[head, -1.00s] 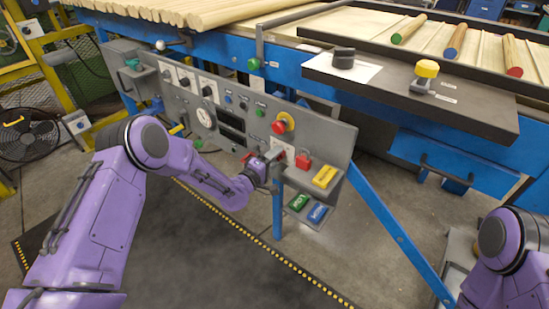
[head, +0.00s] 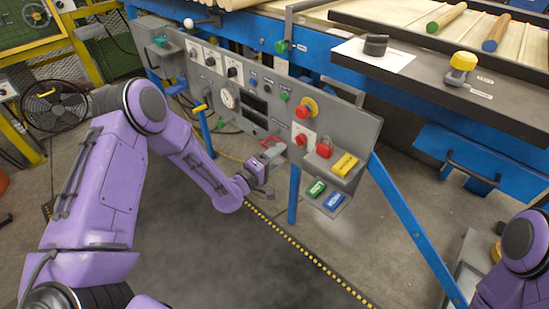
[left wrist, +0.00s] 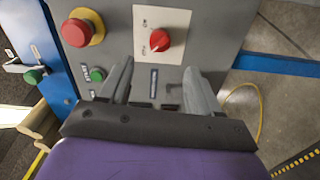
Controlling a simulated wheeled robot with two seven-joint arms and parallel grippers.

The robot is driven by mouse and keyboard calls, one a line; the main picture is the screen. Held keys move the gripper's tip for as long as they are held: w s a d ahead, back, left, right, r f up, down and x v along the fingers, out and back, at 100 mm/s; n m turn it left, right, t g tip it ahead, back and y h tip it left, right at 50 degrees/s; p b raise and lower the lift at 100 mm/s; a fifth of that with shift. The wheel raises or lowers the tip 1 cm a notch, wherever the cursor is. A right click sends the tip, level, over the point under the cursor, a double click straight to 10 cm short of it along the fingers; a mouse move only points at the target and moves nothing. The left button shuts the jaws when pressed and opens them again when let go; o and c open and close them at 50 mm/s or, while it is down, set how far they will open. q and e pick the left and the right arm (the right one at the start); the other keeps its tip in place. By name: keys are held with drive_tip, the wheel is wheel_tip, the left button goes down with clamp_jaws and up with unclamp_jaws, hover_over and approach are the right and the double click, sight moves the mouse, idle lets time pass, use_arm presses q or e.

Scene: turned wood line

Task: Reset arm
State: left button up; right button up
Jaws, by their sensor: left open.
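My left gripper (head: 270,152) is open and empty, in front of the lower edge of the grey control panel (head: 345,120). In the left wrist view its two grey fingers (left wrist: 160,88) stand apart, with the panel face beyond them. A red rotary knob (left wrist: 157,40) on a white plate lies past the fingertips, clear of them. In the head view this knob (head: 300,140) sits just right of the gripper. My left arm is bent and reaches in from the left. Of my right arm only a purple link shows at the lower right; its gripper is out of view.
A red emergency button (head: 305,108) with a yellow ring sits above the knob. A blue leg (head: 410,225) slants down.

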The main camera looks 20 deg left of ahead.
use_arm(q)
drive_tip(key=shift+s+a, duration=0.25)
drive_tip(key=shift+s, duration=0.45)
drive_tip(key=s+a+f+m+g+y+p, duration=0.2)
drive_tip(key=s+f+g+y+p, duration=0.15)
drive_tip(key=s+f, duration=0.4)
drive_tip(key=s+a+f+m+g+y+p, duration=0.15)
drive_tip(key=s+f+g+y, duration=0.3)
drive_tip(key=s, duration=0.65)
drive_tip(key=s+a+r+m+g+y+p, duration=0.1)
drive_tip(key=s+g+p, duration=0.4)
drive_tip(key=s, duration=1.3)
wheel_tip(320, 180, up, 2)
drive_tip(key=shift+a+r+m+g+y+p, duration=0.15)
drive_tip(key=shift+a+m+g+y+p, duration=0.25)
drive_tip(key=shift+a+m, duration=0.6)
